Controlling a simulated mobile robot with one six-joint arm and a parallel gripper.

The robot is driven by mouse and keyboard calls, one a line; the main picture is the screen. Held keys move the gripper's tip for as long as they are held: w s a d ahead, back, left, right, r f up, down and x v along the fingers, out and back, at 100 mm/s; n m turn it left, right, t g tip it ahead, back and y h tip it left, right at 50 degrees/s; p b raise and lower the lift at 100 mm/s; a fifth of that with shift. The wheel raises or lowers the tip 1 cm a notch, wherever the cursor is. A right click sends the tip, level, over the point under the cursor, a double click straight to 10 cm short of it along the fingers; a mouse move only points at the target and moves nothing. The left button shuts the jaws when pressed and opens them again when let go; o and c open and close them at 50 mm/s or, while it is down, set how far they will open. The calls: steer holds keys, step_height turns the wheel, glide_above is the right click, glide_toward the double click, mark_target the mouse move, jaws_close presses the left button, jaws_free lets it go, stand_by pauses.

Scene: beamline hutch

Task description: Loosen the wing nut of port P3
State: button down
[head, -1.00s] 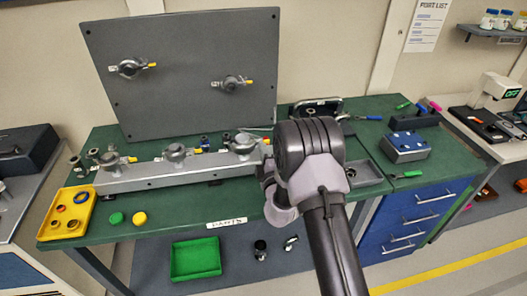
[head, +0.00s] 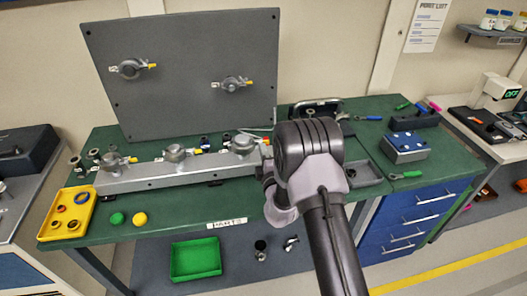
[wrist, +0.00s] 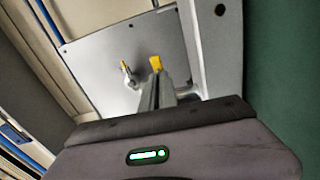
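The ports show as metal clamps with yellow-tipped wing nuts. Three sit along a grey rail (head: 150,179) on the bench: a left clamp (head: 111,160), a middle clamp (head: 175,153) and a right clamp (head: 243,144). A left panel port (head: 131,69) and a right panel port (head: 231,83) are on the upright panel. I cannot read which is P3. My gripper is hidden behind my arm in the head view, near the rail's right end. In the wrist view my gripper (wrist: 160,92) is seen edge-on, and a yellow tab (wrist: 156,63) shows at its tips. Contact is unclear.
The grey panel (head: 180,110) stands behind the rail. A yellow tray (head: 84,196) with rings, a green cap (head: 117,218) and a yellow cap (head: 140,218) lie front left. A blue-topped block (head: 404,147) and tools are at right. A green bin (head: 196,259) sits below.

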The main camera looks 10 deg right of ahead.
steer(key=n, duration=1.7)
steer(key=shift+a+r+n, duration=0.15)
steer(key=shift+r+n, duration=0.15)
stand_by(0.3)
steer(key=c, duration=1.6)
jaws_free()
steer(key=shift+c, duration=0.2)
steer(key=shift+f, duration=0.1)
